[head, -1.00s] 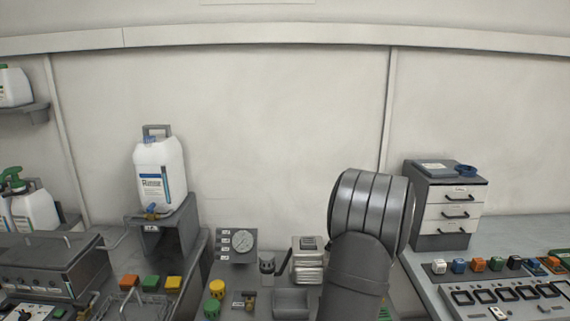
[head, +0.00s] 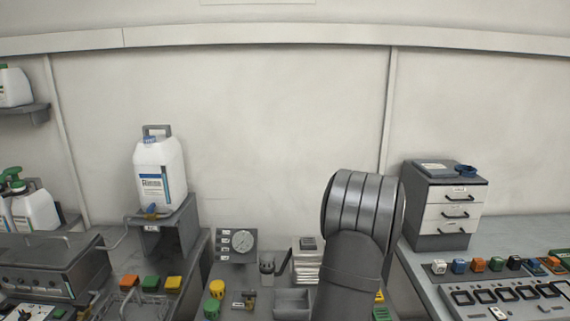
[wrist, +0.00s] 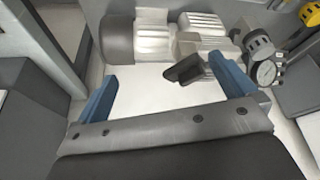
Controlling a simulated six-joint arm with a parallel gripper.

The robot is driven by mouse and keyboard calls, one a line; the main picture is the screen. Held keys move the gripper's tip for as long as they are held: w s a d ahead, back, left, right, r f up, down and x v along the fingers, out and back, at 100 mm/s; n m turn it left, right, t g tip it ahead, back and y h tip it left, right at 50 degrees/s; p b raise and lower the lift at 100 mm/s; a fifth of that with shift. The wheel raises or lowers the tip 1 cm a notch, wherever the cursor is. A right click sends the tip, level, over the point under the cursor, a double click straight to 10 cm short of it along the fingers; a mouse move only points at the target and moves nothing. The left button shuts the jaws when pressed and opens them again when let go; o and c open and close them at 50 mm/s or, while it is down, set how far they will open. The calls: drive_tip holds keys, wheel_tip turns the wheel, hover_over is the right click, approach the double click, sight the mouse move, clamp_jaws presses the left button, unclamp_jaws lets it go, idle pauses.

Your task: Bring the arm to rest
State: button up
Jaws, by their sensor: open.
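My arm (head: 355,230) rises at the lower middle right of the head view, over the work surface, and its rounded dark grey joint stands in front of the wall. My gripper's jaws are hidden in the head view. In the wrist view my gripper (wrist: 164,70) shows two blue fingers, wide apart, with nothing held between them. A white ribbed machine part (wrist: 155,38) with a dark end cap lies beyond the fingertips. A dark grey lever-like piece (wrist: 185,68) shows near the right finger.
A round gauge (head: 243,240) stands left of my arm and also shows in the wrist view (wrist: 266,72). A white jug (head: 160,175) sits on a grey stand. A drawer cabinet (head: 445,205) stands at right, behind several coloured blocks. The wall above is clear.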

drive_tip(key=w+a+r+m+h, duration=0.1)
drive_tip(key=w+a+r+m, duration=0.2)
drive_tip(key=w+a, duration=0.9)
drive_tip(key=shift+r, duration=0.15)
idle(0.3)
